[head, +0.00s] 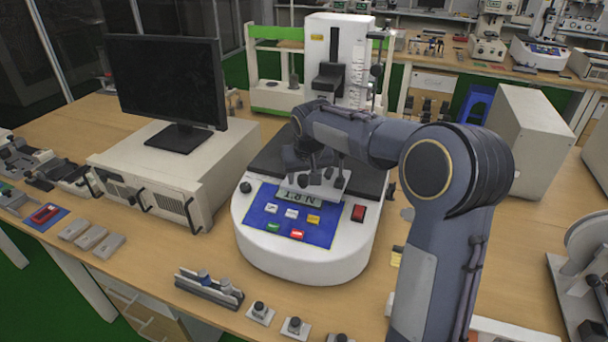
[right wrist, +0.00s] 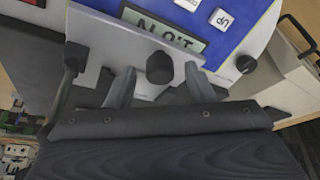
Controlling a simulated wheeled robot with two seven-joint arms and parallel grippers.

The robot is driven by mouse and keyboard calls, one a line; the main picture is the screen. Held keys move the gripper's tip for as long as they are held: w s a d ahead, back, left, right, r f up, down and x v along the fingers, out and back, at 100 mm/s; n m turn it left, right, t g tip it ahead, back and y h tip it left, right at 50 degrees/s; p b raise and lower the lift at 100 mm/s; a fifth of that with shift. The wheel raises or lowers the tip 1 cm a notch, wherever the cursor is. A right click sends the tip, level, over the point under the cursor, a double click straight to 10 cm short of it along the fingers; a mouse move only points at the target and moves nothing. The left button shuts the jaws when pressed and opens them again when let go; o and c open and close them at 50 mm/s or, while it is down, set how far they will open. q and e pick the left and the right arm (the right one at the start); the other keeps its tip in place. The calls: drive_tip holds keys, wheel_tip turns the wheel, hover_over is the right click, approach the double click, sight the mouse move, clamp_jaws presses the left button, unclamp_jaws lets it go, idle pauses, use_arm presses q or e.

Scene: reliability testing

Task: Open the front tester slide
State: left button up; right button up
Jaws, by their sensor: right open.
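The tester (head: 300,255) is a white rounded machine on the bench. It has a blue panel (head: 265,212), a small display (head: 300,197), coloured buttons and a black top. Its front slide (right wrist: 105,45) shows in the right wrist view as a pale grey plate behind the display, with a dark round knob (right wrist: 160,67). My right gripper (head: 318,178) is over the tester, just behind the display. In the right wrist view its two fingers (right wrist: 158,85) are apart, one on each side of the knob. Whether they touch it I cannot tell. My left gripper is not in view.
A monitor (head: 168,85) stands on a beige case (head: 165,175) left of the tester. A taller white and green machine (head: 335,55) stands behind. Small metal parts (head: 208,288) lie along the front edge. A beige box (head: 530,135) is at the right.

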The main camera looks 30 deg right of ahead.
drive_tip(key=v, duration=0.7)
drive_tip(key=shift+r, duration=0.35)
drive_tip(key=shift+s, duration=0.2)
drive_tip(key=s+a+f+y, duration=0.1)
drive_tip(key=s+a+f, duration=0.2)
drive_tip(key=s, duration=0.7)
drive_tip(key=s+a+f+n+y, duration=0.1)
drive_tip(key=s+a+f+y, duration=0.1)
drive_tip(key=s, duration=0.8)
drive_tip(key=s+a+f+t+y, duration=0.1)
drive_tip(key=s+a+f, duration=0.3)
drive_tip(key=s, duration=0.6)
drive_tip(key=shift+a+f+n+y, duration=0.3)
drive_tip(key=shift+a+y, duration=0.2)
drive_tip(key=shift+a, duration=0.75)
drive_tip(key=shift+r, duration=0.1)
